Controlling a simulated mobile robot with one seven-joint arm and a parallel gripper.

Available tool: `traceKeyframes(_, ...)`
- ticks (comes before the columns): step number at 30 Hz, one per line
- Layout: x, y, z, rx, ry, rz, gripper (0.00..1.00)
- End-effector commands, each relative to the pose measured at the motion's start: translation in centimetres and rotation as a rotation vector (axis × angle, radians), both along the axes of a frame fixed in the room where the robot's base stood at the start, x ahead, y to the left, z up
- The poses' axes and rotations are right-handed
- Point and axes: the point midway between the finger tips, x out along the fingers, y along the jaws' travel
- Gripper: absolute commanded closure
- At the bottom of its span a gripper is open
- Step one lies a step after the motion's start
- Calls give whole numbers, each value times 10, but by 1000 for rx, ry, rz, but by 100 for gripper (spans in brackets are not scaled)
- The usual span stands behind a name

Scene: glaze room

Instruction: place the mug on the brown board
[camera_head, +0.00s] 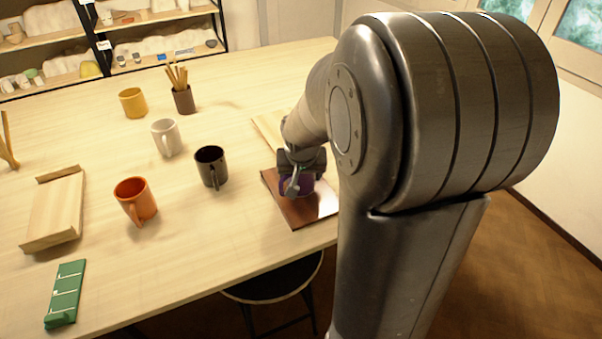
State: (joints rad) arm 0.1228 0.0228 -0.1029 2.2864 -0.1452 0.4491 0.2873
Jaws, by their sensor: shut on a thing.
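The brown board (311,211) is a flat, shiny, copper-brown sheet near the front edge of the table, partly covered by my arm. My gripper (292,184) is over the board's far part and is shut on a dark purple mug (305,186). Only part of the purple mug shows past the fingers. I cannot tell whether its base touches the board.
Left of the board stand a black mug (211,166), an orange mug (136,200), a white mug (167,138) and a yellow mug (133,102). A brown brush pot (184,99) is behind them. A wooden block (55,211) and green strip (66,290) lie left.

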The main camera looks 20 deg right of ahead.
Motion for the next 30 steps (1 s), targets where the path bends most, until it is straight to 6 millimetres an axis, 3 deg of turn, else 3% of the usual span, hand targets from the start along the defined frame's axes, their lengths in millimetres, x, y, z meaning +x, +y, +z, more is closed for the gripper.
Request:
traceKeyframes(9, 0, 0, -1, 0, 0, 0, 9)
traceKeyframes(19, -1, 0, 5, 0, -2, 0, 9)
traceKeyframes(23, -6, 3, 19, -1, -4, 1, 9)
traceKeyframes(30, -22, 9, 62, -1, -6, 1, 9)
